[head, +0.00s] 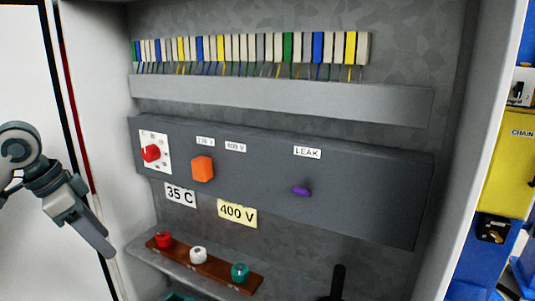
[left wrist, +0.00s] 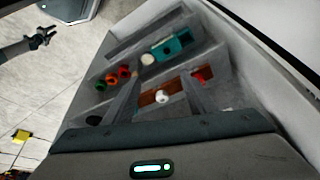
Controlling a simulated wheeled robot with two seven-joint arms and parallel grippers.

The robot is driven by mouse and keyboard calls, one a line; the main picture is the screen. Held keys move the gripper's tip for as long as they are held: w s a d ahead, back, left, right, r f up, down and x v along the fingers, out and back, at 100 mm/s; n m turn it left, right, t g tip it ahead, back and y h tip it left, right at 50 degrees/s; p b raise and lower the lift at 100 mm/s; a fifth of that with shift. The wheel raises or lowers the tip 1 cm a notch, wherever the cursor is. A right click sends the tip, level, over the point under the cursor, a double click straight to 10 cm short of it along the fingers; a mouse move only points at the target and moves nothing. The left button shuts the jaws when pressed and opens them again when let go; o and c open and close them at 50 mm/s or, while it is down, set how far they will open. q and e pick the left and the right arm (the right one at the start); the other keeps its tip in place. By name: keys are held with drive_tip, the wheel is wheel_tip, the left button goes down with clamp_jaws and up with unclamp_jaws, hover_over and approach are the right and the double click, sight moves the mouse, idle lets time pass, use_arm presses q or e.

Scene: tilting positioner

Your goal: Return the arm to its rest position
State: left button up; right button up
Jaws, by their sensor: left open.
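My left gripper (head: 91,232) hangs in the head view at the left, in front of the cabinet's left edge. Its fingers point down and to the right. It is open, with nothing seen between the fingers, and it appears clear of the cabinet parts. In the left wrist view, a dark arm ending in a small gripper (left wrist: 46,36) shows at the upper left, over the pale floor; it looks like my right one. It is too small to tell whether its jaws are open or shut.
The open cabinet holds a grey panel (head: 365,190) with a red switch (head: 151,153), an orange knob (head: 202,168) and a purple lever (head: 301,191). Below, a brown strip (head: 218,274) carries red, white and teal buttons. A yellow box (head: 507,165) stands at the right.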

use_arm(q)
drive_tip(key=d+f, duration=0.5)
drive_tip(key=f, duration=0.5)
drive_tip(key=d+f, duration=0.5)
drive_tip(key=f, duration=0.4)
drive_tip(key=s+d+f+n+t, duration=0.1)
drive_tip(key=s+d+f, duration=0.4)
drive_tip(key=f, duration=0.3)
drive_tip(key=s+d+f+n, duration=0.1)
drive_tip(key=s+d+f, duration=0.35)
drive_tip(key=f, duration=0.35)
drive_tip(key=s+a+f+n+y, duration=0.1)
drive_tip(key=s+f+n, duration=0.25)
drive_tip(key=s, duration=0.65)
drive_tip(key=s+a+f+n+y, duration=0.2)
drive_tip(key=s+f, duration=0.3)
drive_tip(key=s, duration=0.5)
wheel_tip(320, 180, down, 32)
drive_tip(key=g+b, duration=0.2)
drive_tip(key=b, duration=0.3)
drive_tip(key=s+a+f+b, duration=0.1)
drive_tip(key=s+f+b, duration=0.1)
drive_tip(key=s+f, duration=0.7)
drive_tip(key=s+a+f+g+b, duration=0.1)
drive_tip(key=s+f+b, duration=0.2)
drive_tip(key=s+f, duration=0.7)
wheel_tip(320, 180, down, 4)
drive_tip(key=shift+a+f+m, duration=0.15)
drive_tip(key=shift+a+m, duration=0.15)
drive_tip(key=shift+m, duration=0.05)
